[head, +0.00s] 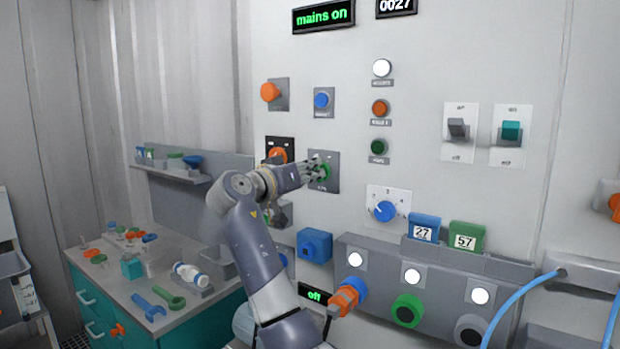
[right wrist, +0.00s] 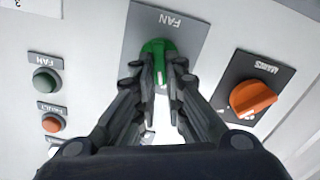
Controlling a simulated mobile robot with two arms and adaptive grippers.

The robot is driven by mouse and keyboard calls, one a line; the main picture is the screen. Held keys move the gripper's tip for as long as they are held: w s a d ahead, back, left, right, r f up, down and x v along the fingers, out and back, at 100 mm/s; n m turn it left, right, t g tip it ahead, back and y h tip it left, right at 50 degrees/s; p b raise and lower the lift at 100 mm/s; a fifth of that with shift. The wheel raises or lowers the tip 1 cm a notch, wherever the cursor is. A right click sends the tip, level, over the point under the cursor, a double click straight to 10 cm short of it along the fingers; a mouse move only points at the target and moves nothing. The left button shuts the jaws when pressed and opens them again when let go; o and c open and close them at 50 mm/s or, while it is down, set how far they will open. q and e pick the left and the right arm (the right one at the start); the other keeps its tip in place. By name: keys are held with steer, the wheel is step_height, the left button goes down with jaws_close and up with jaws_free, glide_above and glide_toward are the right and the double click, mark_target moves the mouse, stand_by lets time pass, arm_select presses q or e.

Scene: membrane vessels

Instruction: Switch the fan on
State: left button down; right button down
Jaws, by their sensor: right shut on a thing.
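The fan switch is a green rotary knob on a grey plate marked FAN (right wrist: 178,22), seen upside down in the right wrist view. My right gripper (right wrist: 160,75) is shut on the green knob (right wrist: 155,47), with a finger on each side of it. In the head view my right gripper (head: 314,170) reaches the same green knob (head: 326,171) on the panel and partly covers it. The green fan lamp (head: 377,147) is dark. My left gripper is not in view.
The orange mains knob (head: 277,155) sits close beside the fan plate. A blue button (head: 321,100) is above it, and a blue dial (head: 384,211) is lower right. A display reads "mains on" (head: 324,16); a small lower display reads "off" (head: 314,295).

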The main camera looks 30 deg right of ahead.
steer(key=shift+s+d+m+b, duration=0.1)
steer(key=shift+s+m+b, duration=0.1)
steer(key=shift+m+b, duration=1.7)
steer(key=shift+s+d+m+b, duration=0.15)
steer(key=shift+m+b, duration=0.55)
steer(key=shift+m, duration=2.3)
steer(key=shift+a, duration=0.1)
steer(key=c, duration=1.7)
jaws_free()
steer(key=shift+o, duration=0.2)
steer(key=shift+s+a, duration=0.1)
steer(key=v, duration=1.2)
